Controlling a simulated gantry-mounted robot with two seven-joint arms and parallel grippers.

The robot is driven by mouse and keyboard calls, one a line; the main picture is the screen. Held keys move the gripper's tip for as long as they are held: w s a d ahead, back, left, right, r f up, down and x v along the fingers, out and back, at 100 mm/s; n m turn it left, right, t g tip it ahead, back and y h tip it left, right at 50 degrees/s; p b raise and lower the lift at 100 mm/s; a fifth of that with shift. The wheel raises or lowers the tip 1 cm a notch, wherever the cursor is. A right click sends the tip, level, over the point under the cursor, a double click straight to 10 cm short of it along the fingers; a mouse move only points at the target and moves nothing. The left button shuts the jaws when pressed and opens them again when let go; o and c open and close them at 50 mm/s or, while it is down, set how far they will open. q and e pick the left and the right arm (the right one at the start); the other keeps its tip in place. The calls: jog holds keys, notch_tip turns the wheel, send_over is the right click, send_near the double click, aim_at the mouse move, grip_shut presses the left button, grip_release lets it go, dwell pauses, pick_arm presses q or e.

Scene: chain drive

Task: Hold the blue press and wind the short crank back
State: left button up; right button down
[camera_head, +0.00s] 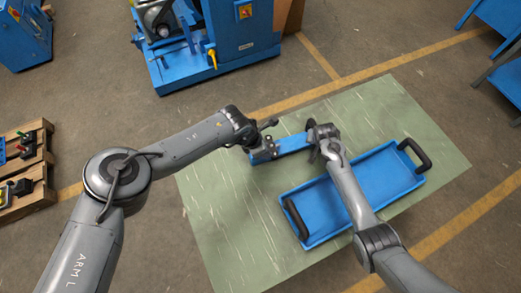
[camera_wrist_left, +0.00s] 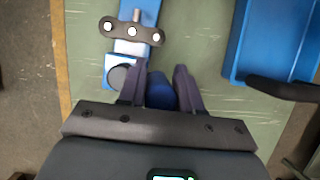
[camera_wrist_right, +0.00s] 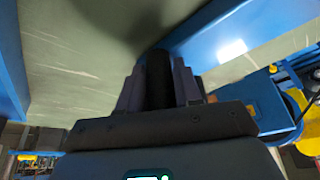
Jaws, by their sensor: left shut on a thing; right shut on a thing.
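The blue press (camera_head: 292,144) is a long blue bar lying on the green mat, and it shows at the top of the left wrist view (camera_wrist_left: 150,12). A dark link-shaped plate (camera_wrist_left: 132,31) with bright round spots lies across its end, next to a grey round part (camera_wrist_left: 121,77). My left gripper (camera_head: 266,147) is at this end, shut on a blue cylindrical knob (camera_wrist_left: 160,92), seemingly the short crank's handle. My right gripper (camera_head: 314,148) is at the other end of the bar, shut on an upright black grip (camera_wrist_right: 158,80). The crank's arm is mostly hidden.
A blue tray (camera_head: 372,180) with black handles at both ends lies on the green mat (camera_head: 225,235), partly under my right arm. A blue machine (camera_head: 217,62) stands behind. A wooden pallet (camera_head: 30,190) is at the left. The mat's front left is clear.

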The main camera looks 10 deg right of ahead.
pick_arm(q)
jog(key=w+d+n+t+y, duration=0.1)
jog(key=n, duration=0.2)
jog(key=w+n+t, duration=0.1)
jog(key=n, duration=0.3)
jog(key=w+d+n+t+y, duration=0.1)
jog(key=w+n, duration=0.1)
jog(key=n, duration=0.1)
jog(key=shift+d+f+n+y, duration=0.1)
jog(key=shift+d+n+y, duration=0.2)
jog(key=shift+d, duration=0.05)
jog(key=shift+w+n+y, duration=0.2)
jog(key=shift+w+n, duration=0.05)
jog(key=shift+n, duration=0.4)
jog(key=shift+w+n+y, duration=0.2)
jog(key=shift+w+n, duration=0.05)
jog(key=shift+n, duration=0.4)
jog(key=shift+a, duration=0.1)
jog(key=o, duration=1)
jog(key=shift+r, duration=0.3)
